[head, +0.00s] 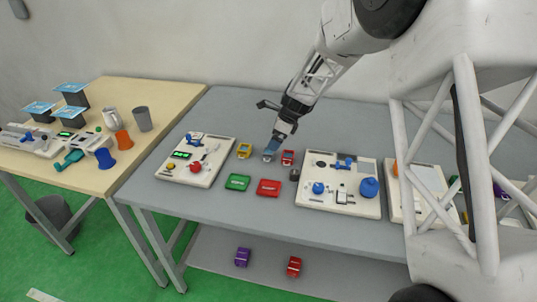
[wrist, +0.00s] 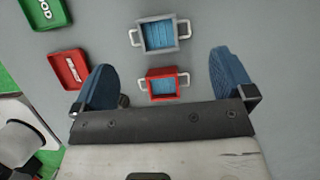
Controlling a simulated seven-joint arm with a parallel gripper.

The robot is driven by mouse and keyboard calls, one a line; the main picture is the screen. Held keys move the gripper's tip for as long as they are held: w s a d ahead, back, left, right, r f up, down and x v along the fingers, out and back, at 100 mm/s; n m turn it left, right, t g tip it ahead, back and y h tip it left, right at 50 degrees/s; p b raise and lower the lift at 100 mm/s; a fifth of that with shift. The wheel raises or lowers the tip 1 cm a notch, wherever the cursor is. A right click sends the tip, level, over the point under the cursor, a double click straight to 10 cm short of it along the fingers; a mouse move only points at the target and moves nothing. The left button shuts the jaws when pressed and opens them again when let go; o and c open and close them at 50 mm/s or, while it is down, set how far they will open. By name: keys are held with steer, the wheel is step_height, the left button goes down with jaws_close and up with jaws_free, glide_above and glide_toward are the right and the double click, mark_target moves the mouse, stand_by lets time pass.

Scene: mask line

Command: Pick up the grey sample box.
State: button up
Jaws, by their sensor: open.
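The grey sample box (wrist: 142,38) shows at the top middle of the wrist view, with white handles on both sides and a blue inside. It stands upright on the table, ahead of my fingertips. My gripper (wrist: 162,62) is open, its blue fingers wide apart with nothing held. A red box (wrist: 163,73) of the same kind sits nearer, between the lines of the fingers. In the head view my gripper (head: 277,142) is over the grey box (head: 268,157), which is small and partly hidden by the fingers. The red box (head: 288,157) is just to its right.
A yellow box (head: 244,151) stands left of the grey one. A small dark object (head: 294,174) is near the red box. White device boards (head: 207,175) (head: 313,195) flank this area.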

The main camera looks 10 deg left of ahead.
mark_target(269, 151)
steer(key=shift+x, duration=1.1)
steer(key=shift+f, duration=0.1)
steer(key=shift+x, duration=2.55)
steer(key=shift+s, duration=0.1)
steer(key=c, duration=0.7)
